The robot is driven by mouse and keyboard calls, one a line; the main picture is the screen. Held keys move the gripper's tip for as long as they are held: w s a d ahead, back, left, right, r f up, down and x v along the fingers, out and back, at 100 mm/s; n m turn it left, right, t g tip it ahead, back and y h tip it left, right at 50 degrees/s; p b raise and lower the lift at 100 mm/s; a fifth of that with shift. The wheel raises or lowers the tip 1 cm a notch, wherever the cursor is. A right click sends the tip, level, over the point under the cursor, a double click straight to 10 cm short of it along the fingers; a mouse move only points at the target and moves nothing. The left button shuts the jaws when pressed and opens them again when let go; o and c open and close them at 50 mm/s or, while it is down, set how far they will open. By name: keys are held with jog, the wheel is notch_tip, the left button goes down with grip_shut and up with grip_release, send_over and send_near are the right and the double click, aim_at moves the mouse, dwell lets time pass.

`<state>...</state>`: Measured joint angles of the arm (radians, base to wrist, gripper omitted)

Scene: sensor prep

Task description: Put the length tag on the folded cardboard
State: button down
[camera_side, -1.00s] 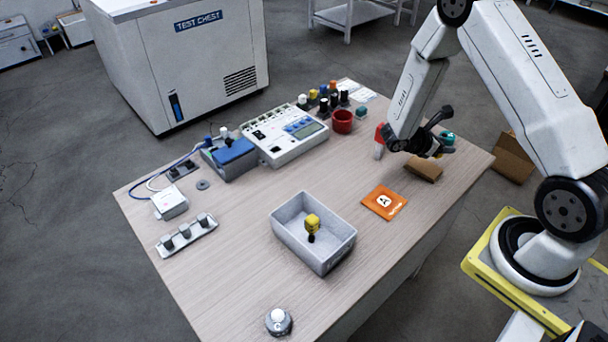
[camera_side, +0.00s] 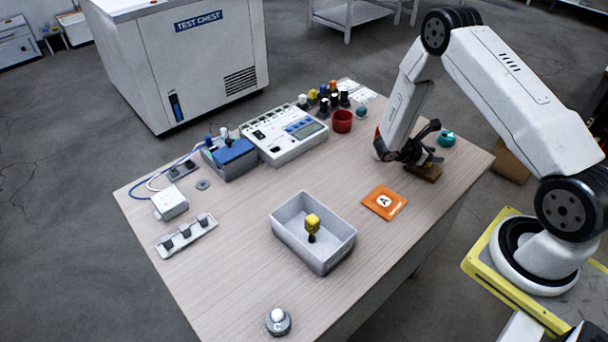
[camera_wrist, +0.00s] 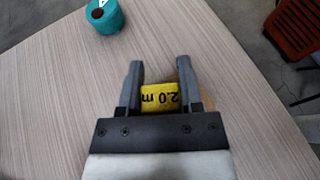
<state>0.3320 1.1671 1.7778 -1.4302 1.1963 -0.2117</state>
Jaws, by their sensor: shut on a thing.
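The length tag (camera_wrist: 160,97) is yellow with "2.0 m" in black. In the wrist view it sits between the two fingers of my gripper (camera_wrist: 160,68), which is shut on it. The folded cardboard (camera_side: 428,175) is a small brown piece near the table's right edge. In the side view my gripper (camera_side: 424,153) is low, right over the cardboard. Brown edges of the cardboard (camera_wrist: 208,104) show beside and behind the tag in the wrist view. The tag is hidden or too small to make out in the side view. I cannot tell whether it touches the cardboard.
A teal round object (camera_side: 447,138) stands just behind my gripper. An orange card marked A (camera_side: 384,202) lies to the left of the cardboard. A grey bin (camera_side: 283,240) holds a yellow-topped item. A red cup (camera_side: 342,121) stands farther back.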

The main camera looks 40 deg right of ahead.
jog(key=shift+f, duration=0.3)
jog(key=shift+f, duration=0.15)
jog(key=shift+c, duration=1.3)
grip_release()
jog(key=shift+w+a+r, duration=0.25)
jog(key=shift+a+r, duration=0.1)
jog(key=shift+a, duration=0.05)
jog(key=v, duration=1.1)
jog(key=shift+a, duration=0.1)
